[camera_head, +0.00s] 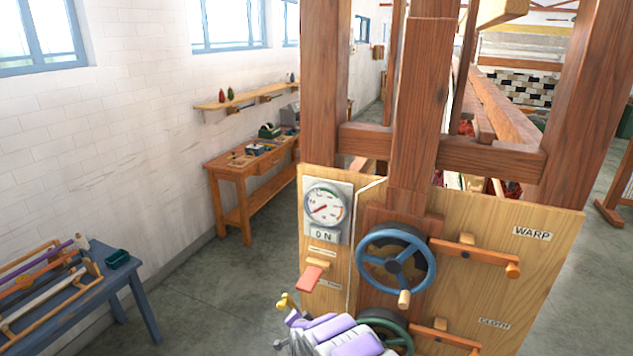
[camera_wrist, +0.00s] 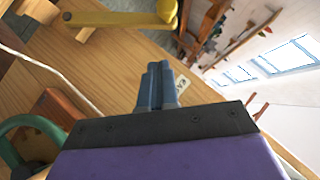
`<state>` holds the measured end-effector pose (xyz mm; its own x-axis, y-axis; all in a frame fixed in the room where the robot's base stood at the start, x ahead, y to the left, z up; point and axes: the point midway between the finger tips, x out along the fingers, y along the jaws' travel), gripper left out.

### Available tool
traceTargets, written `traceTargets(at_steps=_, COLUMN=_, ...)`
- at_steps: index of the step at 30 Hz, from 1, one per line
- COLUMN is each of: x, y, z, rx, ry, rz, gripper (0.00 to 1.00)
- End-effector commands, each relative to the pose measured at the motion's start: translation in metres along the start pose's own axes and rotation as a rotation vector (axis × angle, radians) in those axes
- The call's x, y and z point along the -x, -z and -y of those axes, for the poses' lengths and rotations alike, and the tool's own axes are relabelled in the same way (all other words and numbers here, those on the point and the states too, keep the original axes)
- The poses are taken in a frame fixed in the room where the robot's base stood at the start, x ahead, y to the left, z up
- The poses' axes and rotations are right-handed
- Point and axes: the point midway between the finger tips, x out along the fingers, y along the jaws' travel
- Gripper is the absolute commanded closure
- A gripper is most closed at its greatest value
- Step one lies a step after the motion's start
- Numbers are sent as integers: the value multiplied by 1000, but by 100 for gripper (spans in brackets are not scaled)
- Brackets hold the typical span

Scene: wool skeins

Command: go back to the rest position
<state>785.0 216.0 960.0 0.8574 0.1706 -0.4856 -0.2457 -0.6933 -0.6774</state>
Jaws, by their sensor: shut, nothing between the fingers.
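My gripper (camera_wrist: 155,85) shows in the wrist view as two blue-grey fingers pressed together, with nothing between them. It is in front of the wooden panel (camera_wrist: 105,70); I cannot tell whether the tips touch it. In the head view my purple and white arm (camera_head: 335,335) is at the bottom centre, by the lower left part of the panel (camera_head: 560,235). The fingers cannot be made out there. A yellow lever (camera_wrist: 115,19) crosses the top of the wrist view, apart from the fingers.
The panel carries a dial gauge (camera_head: 325,209), a red-handled lever (camera_head: 310,278), a blue handwheel (camera_head: 370,262), a green wheel (camera_head: 400,335) and a WARP lever (camera_head: 470,252). A blue bench (camera_head: 62,318) stands left, a wooden bench (camera_head: 232,170) behind. Floor between is clear.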

Motion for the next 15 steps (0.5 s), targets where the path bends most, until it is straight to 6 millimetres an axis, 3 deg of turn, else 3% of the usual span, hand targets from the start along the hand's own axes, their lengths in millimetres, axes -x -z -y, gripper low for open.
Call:
traceTargets(at_steps=1, x=5, y=16, z=0, rx=31, ry=-21, rz=4, gripper=100)
traceTargets(at_steps=6, x=31, y=56, z=-3, rx=123, ry=-113, rz=49, gripper=100)
traceTargets(at_steps=15, x=99, y=108, z=-8, rx=256, ry=-270, rz=144, gripper=100)
